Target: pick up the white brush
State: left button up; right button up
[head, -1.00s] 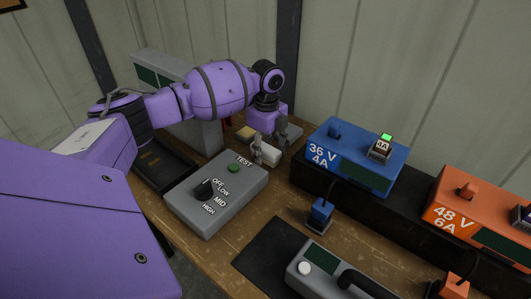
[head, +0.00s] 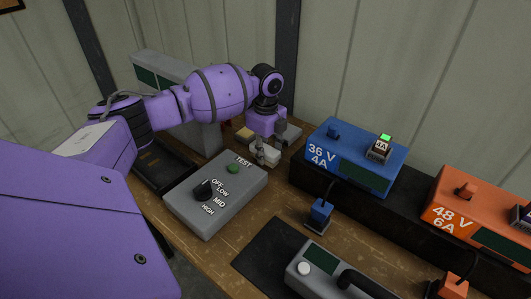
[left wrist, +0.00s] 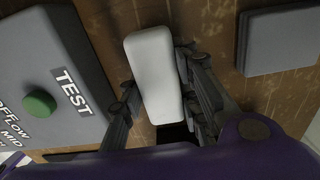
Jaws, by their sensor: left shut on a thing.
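The white brush (left wrist: 154,72) shows in the left wrist view as a rounded white block between the two fingers of my left gripper (left wrist: 158,98). In the head view the brush (head: 264,153) is small and partly hidden by the fingers, just behind the grey TEST box. My left gripper (head: 268,151) points down and is shut on the brush, with a finger on each side. I cannot tell whether the brush touches the bench. My right gripper is not in view.
The grey TEST box (head: 222,197) with a knob and green button stands close beside the brush. A flat grey block (left wrist: 279,41) lies on its other side. A blue 36 V charger (head: 350,158) and an orange 48 V charger (head: 475,210) stand to the right.

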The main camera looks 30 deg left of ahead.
pick_arm(q)
jog(key=shift+w+r, duration=0.1)
jog(key=shift+r, duration=0.5)
jog(key=s+d+r+p, duration=0.1)
jog(key=s+d+r, duration=0.4)
jog(key=s+r, duration=0.6)
jog(key=shift+s+d+r+p, duration=0.2)
jog(key=shift+s+r+p, duration=0.2)
jog(key=shift+s, duration=0.65)
